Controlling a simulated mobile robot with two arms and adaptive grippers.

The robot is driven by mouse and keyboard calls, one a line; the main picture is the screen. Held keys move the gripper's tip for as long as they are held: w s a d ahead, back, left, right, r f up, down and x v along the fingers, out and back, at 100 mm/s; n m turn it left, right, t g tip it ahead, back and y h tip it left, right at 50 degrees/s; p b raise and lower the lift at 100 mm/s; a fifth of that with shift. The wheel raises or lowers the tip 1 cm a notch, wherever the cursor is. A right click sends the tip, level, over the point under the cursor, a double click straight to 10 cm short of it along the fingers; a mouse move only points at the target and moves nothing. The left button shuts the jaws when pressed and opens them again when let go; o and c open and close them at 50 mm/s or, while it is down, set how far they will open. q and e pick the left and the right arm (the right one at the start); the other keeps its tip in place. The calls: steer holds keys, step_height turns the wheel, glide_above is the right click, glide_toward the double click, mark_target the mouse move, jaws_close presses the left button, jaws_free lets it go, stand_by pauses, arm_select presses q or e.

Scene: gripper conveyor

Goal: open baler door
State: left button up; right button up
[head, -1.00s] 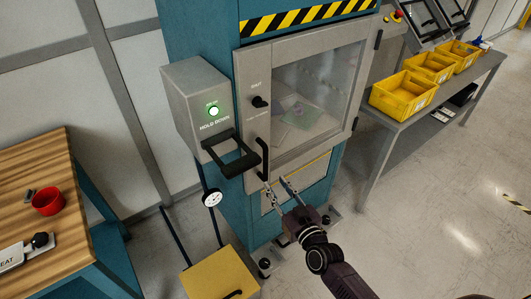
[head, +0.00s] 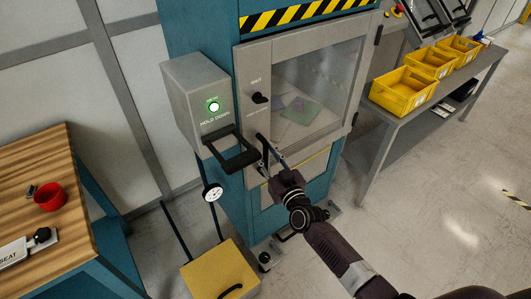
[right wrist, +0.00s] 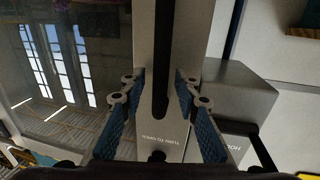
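The baler door (head: 258,122) is a grey frame with a clear window on the teal baler (head: 190,30). It looks shut. Its black vertical handle (head: 265,158) is at the lower left of the door, partly hidden by my gripper. A black knob (head: 260,98) sits above the handle. My right gripper (head: 271,148) is at the handle. In the right wrist view its blue-padded fingers (right wrist: 160,90) are spread, with the dark handle (right wrist: 162,50) between them and gaps on both sides. My left gripper is out of view.
A grey control box (head: 195,95) with a lit green button (head: 213,106) and a black bar (head: 232,158) juts out left of the door. A yellow box (head: 220,270) stands below. A grey table (head: 400,125) with yellow bins is right. A wooden bench (head: 70,225) is left.

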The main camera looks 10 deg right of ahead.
steer(key=shift+c, duration=0.4)
jaws_close()
steer(key=shift+s, duration=0.15)
